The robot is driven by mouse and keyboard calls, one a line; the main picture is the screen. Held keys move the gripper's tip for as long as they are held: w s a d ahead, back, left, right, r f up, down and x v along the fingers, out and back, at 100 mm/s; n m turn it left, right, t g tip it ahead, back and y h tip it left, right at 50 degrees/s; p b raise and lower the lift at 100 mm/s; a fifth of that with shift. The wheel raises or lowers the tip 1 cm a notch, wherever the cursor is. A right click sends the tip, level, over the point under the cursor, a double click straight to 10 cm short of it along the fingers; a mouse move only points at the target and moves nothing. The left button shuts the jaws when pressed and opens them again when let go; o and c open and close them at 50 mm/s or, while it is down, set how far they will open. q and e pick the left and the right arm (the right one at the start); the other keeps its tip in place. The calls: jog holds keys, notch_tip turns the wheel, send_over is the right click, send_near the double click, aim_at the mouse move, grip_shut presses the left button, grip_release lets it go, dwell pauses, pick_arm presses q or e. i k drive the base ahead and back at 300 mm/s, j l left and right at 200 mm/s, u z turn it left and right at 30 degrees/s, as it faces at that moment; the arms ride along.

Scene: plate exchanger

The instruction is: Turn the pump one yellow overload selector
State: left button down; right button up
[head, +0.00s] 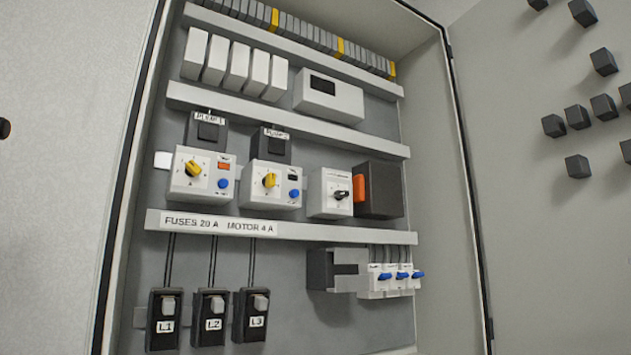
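An open electrical cabinet fills the middle of the head view. The pump one overload unit (200,174) is a white box under a dark block labelled "PUMP 1" (206,130). Its yellow selector (193,169) sits on a round dial, with an orange-red part (223,166) and a blue button (223,183) to its right. A similar unit (272,185) with its own yellow selector (269,180) stands to the right, under a second labelled block. Neither of my grippers shows, and nothing touches the selectors.
A white unit with a black knob (340,194) and a dark box with an orange part (380,190) stand further right. Fuse holders (208,318) and blue-levered breakers (395,280) are below. The open door (560,230) is at right. The space before the units is clear.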

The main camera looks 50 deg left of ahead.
aim_at(192, 170)
jog(key=i+l+u, duration=0.1)
jog(key=u, duration=1.55)
